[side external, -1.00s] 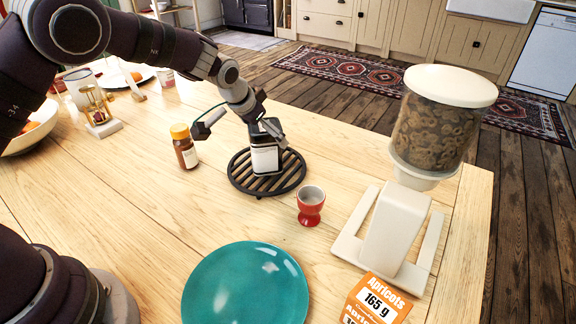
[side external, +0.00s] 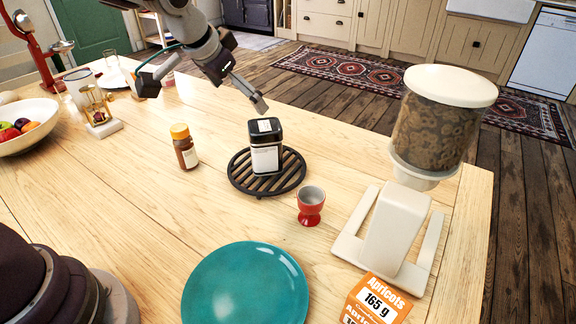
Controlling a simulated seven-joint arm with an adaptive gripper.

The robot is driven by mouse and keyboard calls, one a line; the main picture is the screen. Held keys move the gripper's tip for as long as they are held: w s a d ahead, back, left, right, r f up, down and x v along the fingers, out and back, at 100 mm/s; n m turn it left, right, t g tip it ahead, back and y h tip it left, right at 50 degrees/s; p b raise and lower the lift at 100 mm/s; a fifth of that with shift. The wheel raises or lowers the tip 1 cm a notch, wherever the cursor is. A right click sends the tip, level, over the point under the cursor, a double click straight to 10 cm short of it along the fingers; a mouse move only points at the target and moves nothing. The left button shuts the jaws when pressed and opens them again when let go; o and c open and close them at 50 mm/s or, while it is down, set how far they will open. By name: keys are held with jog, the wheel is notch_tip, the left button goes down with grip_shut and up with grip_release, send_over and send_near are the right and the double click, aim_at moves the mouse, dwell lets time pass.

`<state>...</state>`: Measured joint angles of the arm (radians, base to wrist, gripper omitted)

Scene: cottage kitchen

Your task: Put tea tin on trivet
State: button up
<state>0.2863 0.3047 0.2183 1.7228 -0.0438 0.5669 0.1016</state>
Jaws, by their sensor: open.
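The tea tin (side external: 265,149) is a black canister with a white label. It stands upright on the trivet (side external: 240,184), a round black slatted rack on the wooden table. My gripper (side external: 207,94) is open and empty. It is raised above and behind the tin, to its upper left in the picture, and apart from it. Nothing hides the tin's front, and the trivet shows all around its base.
A brown bottle with a yellow cap (side external: 184,147) stands left of the trivet. A red egg cup (side external: 311,206) stands close by at its lower right. A cereal dispenser (side external: 395,230), teal plate (side external: 246,290), apricots box (side external: 376,302), hourglass (side external: 97,107) and fruit bowl (side external: 38,140) surround them.

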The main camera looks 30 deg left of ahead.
jog(key=s+a+r+n, duration=0.1)
jog(key=s+r, duration=0.1)
jog(key=s, duration=1.7)
jog(key=shift+a+r+n+g+h, duration=0.15)
jog(key=shift+a+n+g+h, duration=0.15)
jog(key=shift+n+g, duration=0.1)
